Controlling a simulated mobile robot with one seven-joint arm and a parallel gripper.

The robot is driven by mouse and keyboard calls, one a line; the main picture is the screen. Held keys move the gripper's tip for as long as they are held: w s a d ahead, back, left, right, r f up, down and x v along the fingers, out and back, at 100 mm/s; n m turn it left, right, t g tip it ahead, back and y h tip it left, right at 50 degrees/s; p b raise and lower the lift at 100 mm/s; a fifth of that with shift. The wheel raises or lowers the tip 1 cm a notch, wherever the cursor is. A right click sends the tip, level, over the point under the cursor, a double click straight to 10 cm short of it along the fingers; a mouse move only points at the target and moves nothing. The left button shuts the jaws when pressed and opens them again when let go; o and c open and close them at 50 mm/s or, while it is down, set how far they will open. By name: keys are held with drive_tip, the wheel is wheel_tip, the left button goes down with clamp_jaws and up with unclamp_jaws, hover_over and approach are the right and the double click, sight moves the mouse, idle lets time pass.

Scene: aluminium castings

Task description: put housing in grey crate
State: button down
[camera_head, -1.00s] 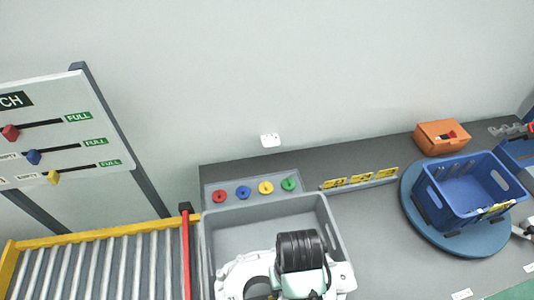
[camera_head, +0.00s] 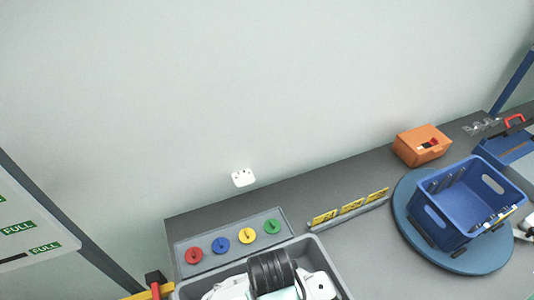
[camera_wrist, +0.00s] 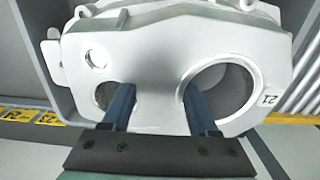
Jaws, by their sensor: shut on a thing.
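The housing is a pale silver casting marked 21 (camera_wrist: 135,45) with round openings, filling most of the wrist view. My gripper (camera_wrist: 156,90) has its two blue fingers in neighbouring openings, shut on the metal between them. The grey crate (camera_head: 326,252) is at the bottom of the head view, partly cut off. The housing (camera_head: 318,286) shows there within the crate's outline, partly hidden by my dark wrist. Grey crate walls (camera_wrist: 35,75) show beside the housing in the wrist view. I cannot tell whether the housing touches the crate floor.
Behind the crate is a panel with red, blue, yellow and green discs (camera_head: 220,245). Yellow labels (camera_head: 350,207) stand on a rail. A blue crate (camera_head: 450,220) sits on a blue turntable (camera_head: 410,235) at right. An orange box (camera_head: 422,145) is behind it. Rollers (camera_wrist: 295,95) show at right.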

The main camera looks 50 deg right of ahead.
drive_tip(key=shift+w+d+f, duration=0.1)
drive_tip(key=shift+w+f, duration=0.1)
drive_tip(key=shift+f, duration=0.1)
drive_tip(key=shift+f+p, duration=0.5)
drive_tip(key=shift+f, duration=4.2)
drive_tip(key=c, duration=0.6)
unclamp_jaws()
drive_tip(key=shift+s+f, duration=0.1)
drive_tip(key=shift+f, duration=0.15)
drive_tip(key=o, duration=0.4)
drive_tip(key=shift+o, duration=0.2)
